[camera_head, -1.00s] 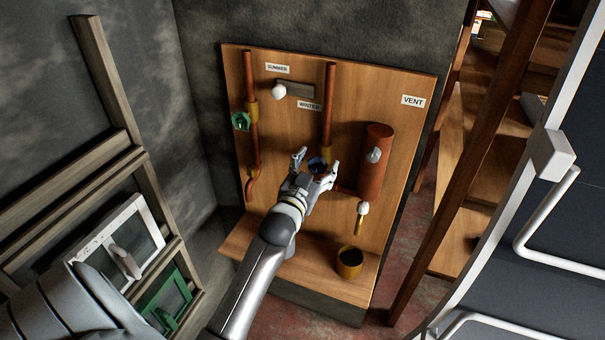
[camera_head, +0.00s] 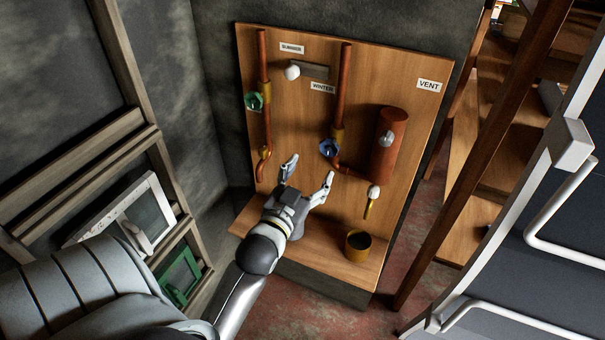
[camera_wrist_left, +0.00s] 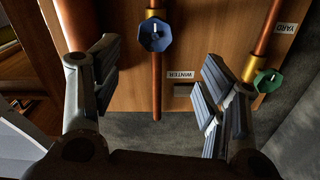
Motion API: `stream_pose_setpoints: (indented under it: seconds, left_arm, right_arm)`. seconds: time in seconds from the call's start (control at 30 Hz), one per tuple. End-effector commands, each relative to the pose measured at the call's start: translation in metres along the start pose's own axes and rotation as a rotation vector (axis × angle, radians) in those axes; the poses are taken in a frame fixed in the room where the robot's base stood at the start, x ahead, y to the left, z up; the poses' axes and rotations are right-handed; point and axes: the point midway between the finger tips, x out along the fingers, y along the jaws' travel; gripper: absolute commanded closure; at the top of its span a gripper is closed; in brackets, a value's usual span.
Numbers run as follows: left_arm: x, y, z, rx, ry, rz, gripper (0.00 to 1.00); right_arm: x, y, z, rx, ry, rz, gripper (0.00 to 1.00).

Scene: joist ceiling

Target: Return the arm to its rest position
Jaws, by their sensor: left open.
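My left gripper (camera_head: 307,179) is open and empty in the head view, in front of the lower part of the wooden panel (camera_head: 300,110). In the left wrist view its fingers (camera_wrist_left: 160,95) are spread wide with nothing between them. The blue valve knob (camera_head: 328,148) on the middle copper pipe sits just above the fingertips and apart from them. It also shows in the left wrist view (camera_wrist_left: 155,33), above the gap between the fingers. My right gripper does not show.
A green valve knob (camera_head: 254,101) is on the left pipe. A copper cylinder (camera_head: 388,145) and a white-handled lever (camera_head: 373,192) are at right. A small pot (camera_head: 358,245) stands on the ledge (camera_head: 325,245). Wooden shelving (camera_head: 465,170) stands to the right, a window frame (camera_head: 140,220) at left.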

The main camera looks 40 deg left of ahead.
Motion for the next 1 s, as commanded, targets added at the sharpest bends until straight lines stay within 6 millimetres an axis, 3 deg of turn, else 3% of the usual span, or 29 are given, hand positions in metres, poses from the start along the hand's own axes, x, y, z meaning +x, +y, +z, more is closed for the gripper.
stream_pose_setpoints:
  seconds: [0.33,0.47,0.57,0.77,0.87,1.0]
  left_arm:
    - [0.001,0.001,0.001,-0.001,-0.003,0.001,0.33]
    - [0.004,0.011,0.027,-0.005,-0.05,0.022,0.33]
    - [0.005,0.031,0.077,-0.012,-0.14,0.06,0.33]
    - [-0.019,0.088,0.216,-0.019,-0.397,0.166,0.33]
    - [-0.047,0.114,0.283,-0.015,-0.529,0.219,0.33]
    - [-0.103,0.144,0.37,0.0,-0.712,0.29,0.33]
  right_arm:
    - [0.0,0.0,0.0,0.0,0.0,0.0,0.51]
    - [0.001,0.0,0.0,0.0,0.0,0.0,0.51]
    - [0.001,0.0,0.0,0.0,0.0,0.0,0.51]
    - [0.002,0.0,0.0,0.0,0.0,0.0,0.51]
    - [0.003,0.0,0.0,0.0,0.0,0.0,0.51]
    - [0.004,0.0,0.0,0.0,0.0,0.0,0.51]
